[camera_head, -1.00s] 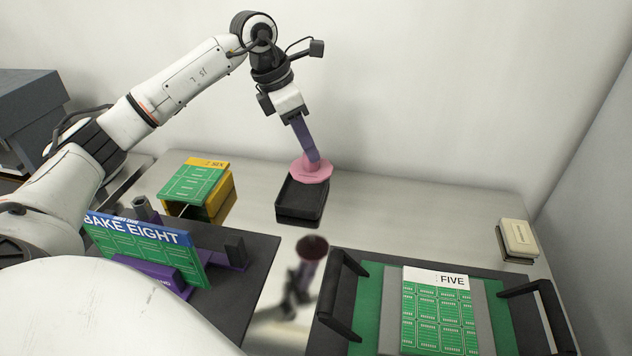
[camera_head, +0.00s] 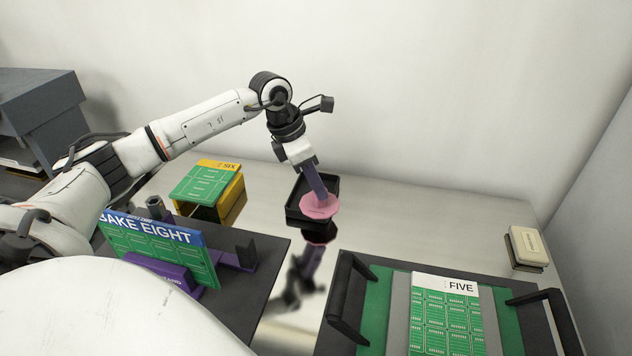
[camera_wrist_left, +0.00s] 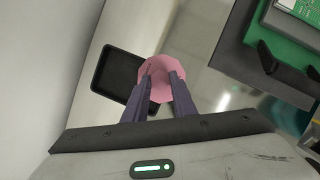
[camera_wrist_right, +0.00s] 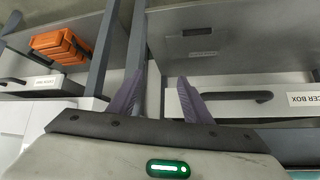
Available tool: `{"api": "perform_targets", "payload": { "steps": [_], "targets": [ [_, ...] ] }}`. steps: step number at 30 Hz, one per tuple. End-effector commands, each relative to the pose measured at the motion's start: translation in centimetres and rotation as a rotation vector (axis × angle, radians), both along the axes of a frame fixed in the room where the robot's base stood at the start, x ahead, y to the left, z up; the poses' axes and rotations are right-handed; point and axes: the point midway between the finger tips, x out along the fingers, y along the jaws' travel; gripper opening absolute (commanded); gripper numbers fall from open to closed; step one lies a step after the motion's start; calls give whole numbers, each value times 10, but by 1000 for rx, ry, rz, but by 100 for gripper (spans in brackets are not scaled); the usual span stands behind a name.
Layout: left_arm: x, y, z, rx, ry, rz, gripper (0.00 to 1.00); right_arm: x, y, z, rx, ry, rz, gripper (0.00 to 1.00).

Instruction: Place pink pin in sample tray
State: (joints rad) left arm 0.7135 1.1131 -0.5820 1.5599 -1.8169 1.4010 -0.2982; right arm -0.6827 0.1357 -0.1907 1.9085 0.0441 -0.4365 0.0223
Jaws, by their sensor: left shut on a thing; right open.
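The pink pin (camera_head: 320,207) shows as a wide round pink disc in the head view. The black sample tray (camera_head: 295,212) lies on the shiny table, partly hidden behind the pin and gripper. In the left wrist view the tray (camera_wrist_left: 108,72) is left of the pin, which overlaps its right edge. My right gripper (camera_wrist_right: 160,95) is open and empty in the right wrist view, with its fingers apart.
A yellow stand (camera_head: 232,198) with a green board marked SIX is left of the tray. A green BAKE EIGHT board (camera_head: 160,250) stands upright at front left. A black-handled fixture (camera_head: 350,300) holds the FIVE board (camera_head: 446,315). A beige box (camera_head: 526,246) is at right.

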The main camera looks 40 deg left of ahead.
Motion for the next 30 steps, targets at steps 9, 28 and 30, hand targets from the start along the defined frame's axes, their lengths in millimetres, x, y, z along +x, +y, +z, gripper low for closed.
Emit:
{"api": "perform_targets", "payload": {
  "steps": [9, 28, 30],
  "targets": [
    [0, 0, -1, 0, 0, 0, 43, 0, 0, 0, 0, -1, 0, 45],
    [-24, 16, 82, 0, -5, 2, 43, -1, 0, -7, 0, 1, -1, 45],
    [-28, 18, 93, 1, -3, 2, 43, -2, 0, -7, 0, 2, -1, 45]
  ]
}}
